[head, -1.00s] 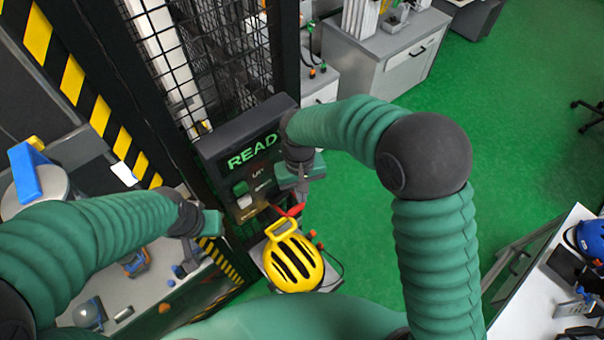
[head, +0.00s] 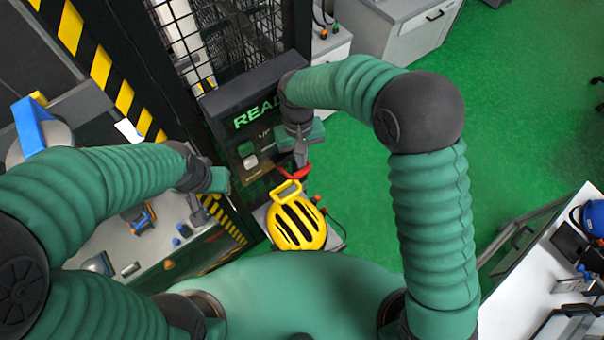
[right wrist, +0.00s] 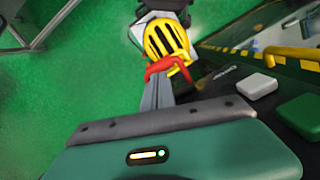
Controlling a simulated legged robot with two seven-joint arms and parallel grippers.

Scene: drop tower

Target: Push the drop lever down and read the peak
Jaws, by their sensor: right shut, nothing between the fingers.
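The drop lever, a red bar (head: 293,172), stands at the lower edge of the dark control panel (head: 253,84), just above a yellow helmet (head: 298,226). The panel's green display (head: 253,115) reads "REA", its end covered by my right arm. My right gripper (head: 301,160) is shut and empty, close to the lever. In the right wrist view its fingers (right wrist: 157,95) point at the red lever (right wrist: 168,67); I cannot tell whether they touch. My left gripper (head: 200,210) is left of the panel, away from the lever; its jaws are too unclear to judge.
A black mesh cage (head: 225,40) rises behind the panel. A pale button (head: 247,150) sits on the panel, left of my right gripper. A work surface (head: 118,245) with small items lies at left; a white table (head: 560,285) stands at right. Green floor is open between.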

